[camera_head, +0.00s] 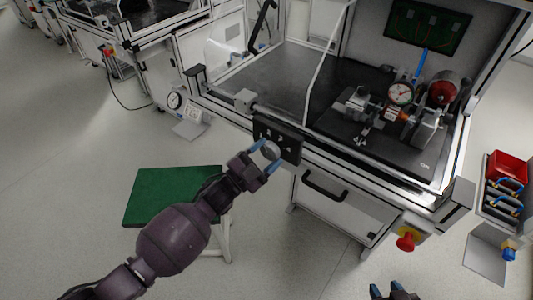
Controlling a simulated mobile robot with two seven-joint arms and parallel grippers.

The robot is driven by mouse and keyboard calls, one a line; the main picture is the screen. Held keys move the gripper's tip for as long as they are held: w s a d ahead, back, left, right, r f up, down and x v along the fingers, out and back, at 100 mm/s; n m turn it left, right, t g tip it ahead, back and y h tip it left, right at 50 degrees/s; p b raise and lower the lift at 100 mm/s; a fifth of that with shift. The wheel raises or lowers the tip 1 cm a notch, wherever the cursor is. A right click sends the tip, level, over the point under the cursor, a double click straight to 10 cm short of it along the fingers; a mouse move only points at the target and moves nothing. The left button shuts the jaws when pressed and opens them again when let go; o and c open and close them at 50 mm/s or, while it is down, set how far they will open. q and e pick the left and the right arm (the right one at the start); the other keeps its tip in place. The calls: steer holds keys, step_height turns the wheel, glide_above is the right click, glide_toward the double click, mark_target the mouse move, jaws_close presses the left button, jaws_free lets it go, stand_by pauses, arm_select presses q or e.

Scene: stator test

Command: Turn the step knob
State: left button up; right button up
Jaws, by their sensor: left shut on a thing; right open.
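The step knob (271,150) is a round grey knob on a small black panel (291,143) with white marks, fixed to the front edge of the test bench. My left gripper (269,155) is at the panel, with its blue fingertips on either side of the knob, shut on it. The fingers cover part of the knob, and its pointer direction cannot be made out. My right gripper (391,290) shows only its blue fingertips at the bottom edge, open and well away from the panel.
The bench top (283,75) carries a motor rig with a round gauge (400,93). A red emergency button (406,241) juts from the bench front at right. A green-topped stool (165,193) stands below my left arm.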

arm_select(q)
steer(key=o, duration=0.9)
steer(key=shift+s+a, duration=0.1)
steer(key=v, duration=1)
steer(key=shift+s+a+f, duration=0.1)
steer(key=shift+s+a, duration=0.1)
